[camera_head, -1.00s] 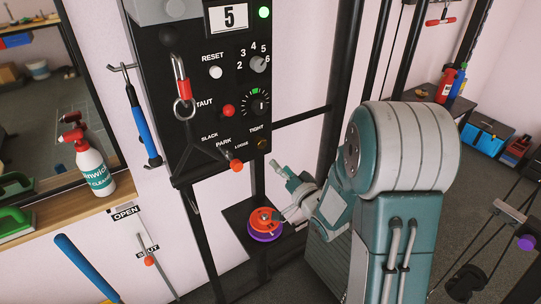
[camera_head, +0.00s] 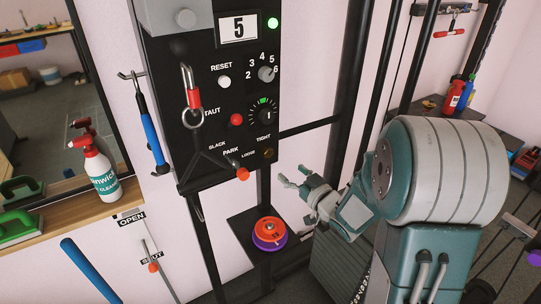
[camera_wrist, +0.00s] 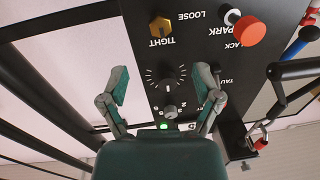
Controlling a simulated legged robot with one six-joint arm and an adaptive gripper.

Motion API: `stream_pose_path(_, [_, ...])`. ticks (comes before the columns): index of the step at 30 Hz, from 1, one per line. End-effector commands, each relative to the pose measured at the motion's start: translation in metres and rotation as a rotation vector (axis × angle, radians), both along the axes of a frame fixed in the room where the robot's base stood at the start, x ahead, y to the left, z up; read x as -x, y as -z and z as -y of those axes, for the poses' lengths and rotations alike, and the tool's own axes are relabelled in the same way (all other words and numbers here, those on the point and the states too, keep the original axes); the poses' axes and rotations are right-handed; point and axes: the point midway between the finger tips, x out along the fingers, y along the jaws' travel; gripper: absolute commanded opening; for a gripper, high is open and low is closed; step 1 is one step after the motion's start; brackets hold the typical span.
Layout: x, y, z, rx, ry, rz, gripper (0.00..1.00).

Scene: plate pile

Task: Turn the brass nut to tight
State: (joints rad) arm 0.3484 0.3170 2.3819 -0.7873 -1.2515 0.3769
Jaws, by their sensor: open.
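The brass nut (camera_head: 268,152) sits at the lower right of the black control panel (camera_head: 190,100), between the words TIGHT and LOOSE. In the wrist view, the nut (camera_wrist: 160,28) is a hexagonal brass piece with TIGHT right beside it and LOOSE farther to the right. My gripper (camera_head: 292,175) is open and empty, just right of and below the panel's lower corner, apart from the nut. In the wrist view, the gripper's (camera_wrist: 163,82) two fingers stand wide apart, and the nut shows beyond them near the top of the picture. Nothing hides the nut.
A red-knobbed lever (camera_head: 241,173) projects close to the nut, beside PARK. A dial (camera_head: 264,114) and red button (camera_head: 236,119) sit above. A carabiner (camera_head: 190,95) hangs at the panel's left. Orange and purple plates (camera_head: 269,233) lie on a low stand. Black uprights stand nearby.

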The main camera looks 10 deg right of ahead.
Motion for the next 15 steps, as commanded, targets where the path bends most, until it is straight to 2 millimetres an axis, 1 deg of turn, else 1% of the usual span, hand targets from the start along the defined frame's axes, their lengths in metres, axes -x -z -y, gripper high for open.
stream_pose_path(2, [-0.002, 0.0, -0.001, 0.027, -0.002, 0.006, 0.82])
stream_pose_path(5, [-0.011, -0.001, -0.005, 0.029, -0.005, 0.008, 0.82])
stream_pose_path(8, [-0.026, 0.0, -0.012, 0.028, -0.006, 0.006, 0.82])
stream_pose_path(15, [-0.068, 0.0, -0.028, 0.026, -0.005, 0.007, 0.82])
